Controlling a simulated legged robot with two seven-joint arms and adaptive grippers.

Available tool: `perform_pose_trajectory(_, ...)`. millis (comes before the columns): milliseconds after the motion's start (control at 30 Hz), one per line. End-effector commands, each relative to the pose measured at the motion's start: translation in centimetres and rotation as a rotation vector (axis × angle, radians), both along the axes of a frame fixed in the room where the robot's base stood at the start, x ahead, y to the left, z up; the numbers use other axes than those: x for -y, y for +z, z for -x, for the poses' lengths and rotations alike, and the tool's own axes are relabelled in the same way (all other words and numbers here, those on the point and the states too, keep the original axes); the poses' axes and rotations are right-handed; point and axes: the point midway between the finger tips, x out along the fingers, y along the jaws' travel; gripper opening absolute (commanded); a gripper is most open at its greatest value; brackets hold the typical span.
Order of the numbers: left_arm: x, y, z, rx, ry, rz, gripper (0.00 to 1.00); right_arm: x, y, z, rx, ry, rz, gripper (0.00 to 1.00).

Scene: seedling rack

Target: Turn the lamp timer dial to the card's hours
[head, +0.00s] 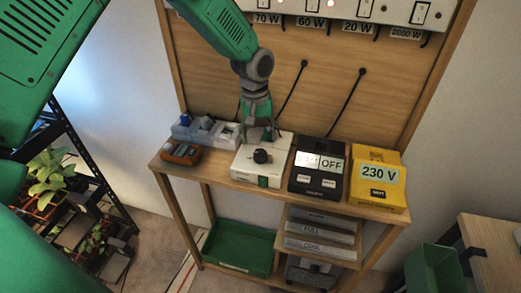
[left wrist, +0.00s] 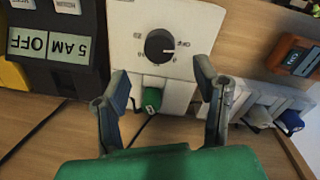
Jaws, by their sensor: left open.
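The lamp timer is a white box (head: 250,174) on the bench top, with a round black dial (head: 262,156). In the left wrist view the dial (left wrist: 160,46) shows from close by, with small marks around it; its exact setting is too small to read. My left gripper (head: 259,137) is open and empty, above the back of the white box. In its wrist view the gripper (left wrist: 160,82) has its fingers spread, apart from the dial. A black unit (head: 317,182) beside the timer carries pale cards reading 5 AM and OFF (left wrist: 48,45). My right gripper is not in view.
A yellow 230 V unit (head: 378,190) stands right of the black unit. An orange device (head: 181,153) and a grey block with a blue knob (head: 205,131) stand left of the timer. A switch panel (head: 345,12) with watt labels is above. Cables hang on the wooden backboard (head: 330,80).

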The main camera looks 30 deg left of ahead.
Motion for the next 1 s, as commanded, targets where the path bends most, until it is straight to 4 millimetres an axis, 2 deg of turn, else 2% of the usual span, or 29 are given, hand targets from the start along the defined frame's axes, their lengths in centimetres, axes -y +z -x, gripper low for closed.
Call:
perform_pose_trajectory(100, 0.2, -2.5, 0.1, -0.003, 0.001, 0.001, 0.56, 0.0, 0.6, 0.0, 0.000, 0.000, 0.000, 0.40)
perform_pose_trajectory(300, 0.3, -5.3, -0.1, -0.001, 0.000, 0.001, 0.56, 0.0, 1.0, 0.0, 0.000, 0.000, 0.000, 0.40)
perform_pose_trajectory(500, 0.3, -6.4, -0.1, 0.002, 0.000, 0.001, 0.56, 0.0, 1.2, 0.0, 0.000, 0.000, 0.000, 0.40)
perform_pose_trajectory(733, 0.3, -6.5, -0.1, 0.002, 0.000, 0.001, 0.56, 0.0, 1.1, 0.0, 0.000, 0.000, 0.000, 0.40)
perform_pose_trajectory(767, 0.3, -6.5, -0.1, 0.002, 0.000, 0.001, 0.52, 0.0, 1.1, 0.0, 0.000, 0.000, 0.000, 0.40)
perform_pose_trajectory(800, 0.3, -6.5, -0.1, 0.002, 0.000, 0.001, 0.38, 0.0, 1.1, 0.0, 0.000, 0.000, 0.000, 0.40)
perform_pose_trajectory(900, 0.3, -6.5, -0.2, 0.001, 0.000, 0.000, 0.06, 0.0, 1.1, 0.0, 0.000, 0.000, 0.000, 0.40)
perform_pose_trajectory(1000, 0.4, -6.5, -0.2, 0.001, 0.000, 0.002, 0.06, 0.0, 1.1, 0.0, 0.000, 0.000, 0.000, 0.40)
